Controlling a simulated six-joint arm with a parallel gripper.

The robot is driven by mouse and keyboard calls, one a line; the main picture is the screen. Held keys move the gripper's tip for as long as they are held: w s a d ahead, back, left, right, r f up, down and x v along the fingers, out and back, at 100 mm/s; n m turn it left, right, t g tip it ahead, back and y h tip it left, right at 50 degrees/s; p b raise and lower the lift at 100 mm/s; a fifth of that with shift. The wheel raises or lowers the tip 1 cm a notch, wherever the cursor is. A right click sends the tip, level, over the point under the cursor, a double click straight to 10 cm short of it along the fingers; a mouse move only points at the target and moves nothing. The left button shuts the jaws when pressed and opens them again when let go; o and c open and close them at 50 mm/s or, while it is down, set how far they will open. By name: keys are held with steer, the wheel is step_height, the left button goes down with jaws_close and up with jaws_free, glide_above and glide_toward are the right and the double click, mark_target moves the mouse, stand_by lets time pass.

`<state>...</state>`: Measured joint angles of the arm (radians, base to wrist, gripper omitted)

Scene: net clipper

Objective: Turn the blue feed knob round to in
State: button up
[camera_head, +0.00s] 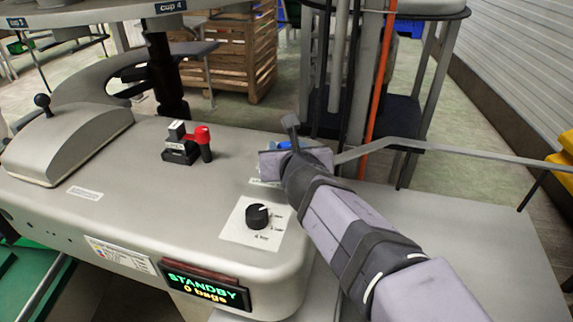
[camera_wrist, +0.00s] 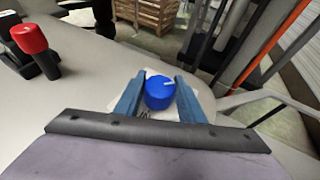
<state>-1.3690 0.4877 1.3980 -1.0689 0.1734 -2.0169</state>
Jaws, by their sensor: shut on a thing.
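The blue feed knob (camera_wrist: 160,93) sits on a pale plate on the grey machine top, with a white pointer line on its top. In the wrist view the line points to the right and slightly up. My gripper (camera_wrist: 158,90) has its two blue fingers on either side of the knob, shut on it. In the head view a bit of blue (camera_head: 283,145) shows by my gripper (camera_head: 288,150), and my wrist hides most of the knob. The plate's markings are mostly hidden by the fingers and cannot be read.
A black knob (camera_head: 257,216) on a white label plate stands nearer on the machine top. A red-topped lever (camera_head: 203,140) stands to the left. A display (camera_head: 205,287) reads STANDBY, 0 bags. An orange upright (camera_head: 381,80) and grey posts rise behind my gripper.

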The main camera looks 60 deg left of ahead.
steer(key=shift+s+a+f+m+t+h+b, duration=0.1)
steer(key=shift+s+f+m+t+h+b, duration=0.1)
steer(key=shift+m+t+h+b, duration=0.4)
steer(key=m+t+p, duration=0.1)
steer(key=m+t+h, duration=0.1)
steer(key=shift+r+m+t+p, duration=0.4)
steer(key=m+t+h+p, duration=0.2)
steer(key=p, duration=0.2)
steer(key=shift+w+r+p, duration=0.1)
steer(key=shift+r+p, duration=0.1)
steer(key=shift+p, duration=0.2)
steer(key=m+h+p, duration=0.1)
steer(key=p, duration=0.2)
steer(key=shift+m+t+p, duration=0.3)
steer(key=shift+p, duration=0.1)
steer(key=shift+f+m+t+h+p, duration=0.1)
steer(key=shift+m+t+h+p, duration=0.3)
steer(key=shift+p, duration=0.75)
steer(key=shift+w+f+h+p, duration=0.1)
steer(key=shift+f+h+p, duration=0.15)
steer(key=shift+h+p, duration=0.05)
steer(key=o, duration=1)
steer(key=shift+o, duration=0.2)
steer(key=shift+b+v, duration=0.7)
steer(key=shift+v, duration=3)
